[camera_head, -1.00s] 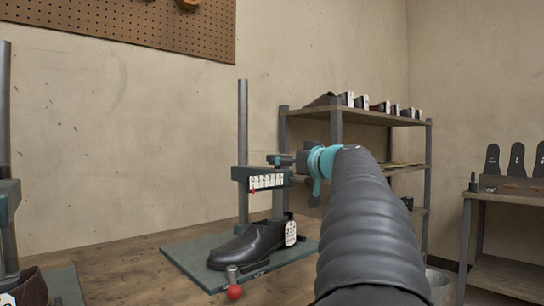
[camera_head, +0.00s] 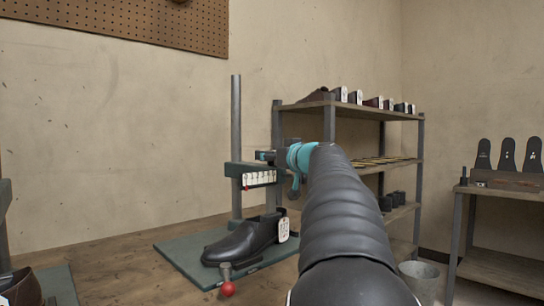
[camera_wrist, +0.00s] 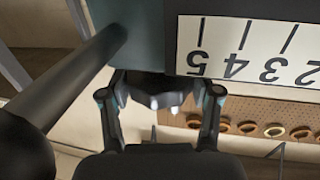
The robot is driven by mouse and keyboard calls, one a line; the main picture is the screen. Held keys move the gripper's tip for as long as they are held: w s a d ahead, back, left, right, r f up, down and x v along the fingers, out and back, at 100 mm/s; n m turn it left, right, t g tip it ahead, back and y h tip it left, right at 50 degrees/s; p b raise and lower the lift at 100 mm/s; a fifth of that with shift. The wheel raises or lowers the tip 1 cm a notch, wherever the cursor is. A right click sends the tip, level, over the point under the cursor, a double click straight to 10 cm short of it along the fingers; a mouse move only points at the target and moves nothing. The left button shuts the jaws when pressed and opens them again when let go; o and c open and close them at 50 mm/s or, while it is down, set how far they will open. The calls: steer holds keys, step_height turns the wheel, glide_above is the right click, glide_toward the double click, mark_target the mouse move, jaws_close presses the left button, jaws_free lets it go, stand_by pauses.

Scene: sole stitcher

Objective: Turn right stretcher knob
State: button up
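The right stretcher has a grey upright post (camera_head: 236,130) and a teal head with a white number scale (camera_head: 260,179). The scale also shows large and upside down in the wrist view (camera_wrist: 250,50). A black shoe (camera_head: 240,241) with a white tag sits on its teal base. My gripper (camera_wrist: 160,88) is at the right side of the stretcher head. Its two fingers stand apart on either side of a dark rounded part (camera_wrist: 158,88), which looks like the knob. Whether they touch it is unclear. My gripper's fingertips and the knob are hard to make out in the head view.
A red ball-ended lever (camera_head: 228,288) is at the base's front edge. A shelf with shoes (camera_head: 350,110) stands behind my arm. A grey bucket (camera_head: 419,279) and a side table (camera_head: 500,190) are at the right. Another stretcher shows partly at the left edge.

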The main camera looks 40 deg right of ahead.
steer(key=shift+a+f+h+b, duration=0.1)
steer(key=shift+f+h+b, duration=0.05)
steer(key=shift+h+b, duration=0.2)
steer(key=shift+m+h, duration=0.25)
steer(key=shift+m, duration=0.15)
steer(key=m+g+h, duration=0.1)
steer(key=m+h, duration=0.1)
steer(key=h, duration=0.1)
steer(key=shift+w, duration=0.1)
steer(key=m+h+p, duration=0.1)
steer(key=p, duration=0.1)
steer(key=r+m+g+h+p, duration=0.1)
steer(key=h+p, duration=0.1)
steer(key=shift+a+g+p, duration=0.1)
steer(key=shift+g+p, duration=0.2)
steer(key=shift+w+m+g+h+p, duration=0.1)
steer(key=shift+m+g+h+p, duration=0.35)
steer(key=shift+p, duration=0.7)
steer(key=shift+f+m+g+h+b, duration=0.2)
steer(key=shift+m+g+h+b, duration=0.2)
steer(key=shift+m+g+h, duration=0.9)
steer(key=shift+h, duration=0.25)
steer(key=shift+f+m+g+h+p, duration=0.35)
steer(key=shift+m+g+h+p, duration=0.25)
steer(key=shift+p, duration=0.15)
